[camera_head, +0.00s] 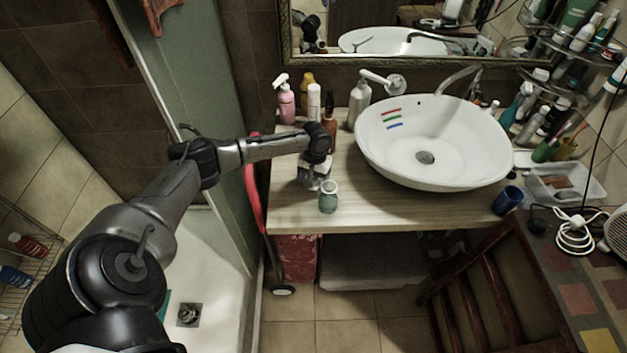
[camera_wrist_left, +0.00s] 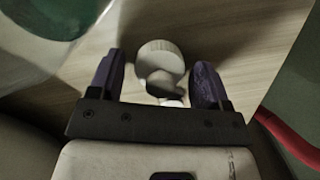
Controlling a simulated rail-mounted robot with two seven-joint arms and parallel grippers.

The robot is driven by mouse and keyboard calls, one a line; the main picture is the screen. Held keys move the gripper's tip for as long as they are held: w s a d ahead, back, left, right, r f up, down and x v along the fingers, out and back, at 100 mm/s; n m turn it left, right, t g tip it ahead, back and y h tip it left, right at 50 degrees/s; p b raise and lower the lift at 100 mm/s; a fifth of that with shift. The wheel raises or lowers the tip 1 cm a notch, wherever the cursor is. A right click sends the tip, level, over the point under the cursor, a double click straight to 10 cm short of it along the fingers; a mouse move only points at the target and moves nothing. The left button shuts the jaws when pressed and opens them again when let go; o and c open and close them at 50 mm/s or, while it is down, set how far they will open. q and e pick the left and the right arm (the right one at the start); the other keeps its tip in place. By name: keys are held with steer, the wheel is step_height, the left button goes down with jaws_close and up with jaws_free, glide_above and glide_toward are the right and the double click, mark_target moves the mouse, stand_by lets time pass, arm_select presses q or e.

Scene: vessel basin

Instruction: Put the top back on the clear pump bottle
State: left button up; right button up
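The clear pump bottle (camera_head: 328,200) stands upright near the counter's front edge in the head view, greenish and with an open neck. Part of a greenish clear body, apparently this bottle, fills the top left of the left wrist view (camera_wrist_left: 30,70). A pale round-collared pump top (camera_wrist_left: 160,60) is in the left wrist view, between my left gripper's fingers. My left gripper (camera_wrist_left: 160,82) is open, with a gap visible on each side of the top. In the head view my left gripper (camera_head: 312,182) points down just left of the bottle and hides the top. My right gripper is not in view.
A white basin (camera_head: 432,150) stands on the wooden counter (camera_head: 385,208) to the right. Behind my arm are a pink pump bottle (camera_head: 286,103) and a grey pump bottle (camera_head: 359,103). A blue cup (camera_head: 507,200) stands at right. The counter between bottle and cup is clear.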

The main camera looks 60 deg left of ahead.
mark_target(315, 178)
arm_select(q)
steer(key=c, duration=0.8)
steer(key=shift+o, duration=0.2)
steer(key=shift+r, duration=0.45)
steer(key=r, duration=0.3)
steer(key=shift+w+d+r, duration=0.2)
steer(key=shift+r, duration=0.1)
steer(key=w+d+r, duration=0.6)
steer(key=w+d, duration=0.1)
steer(key=d, duration=0.1)
steer(key=shift+w+d+r, duration=0.15)
steer(key=shift+w+r, duration=0.1)
steer(key=shift+r, duration=0.05)
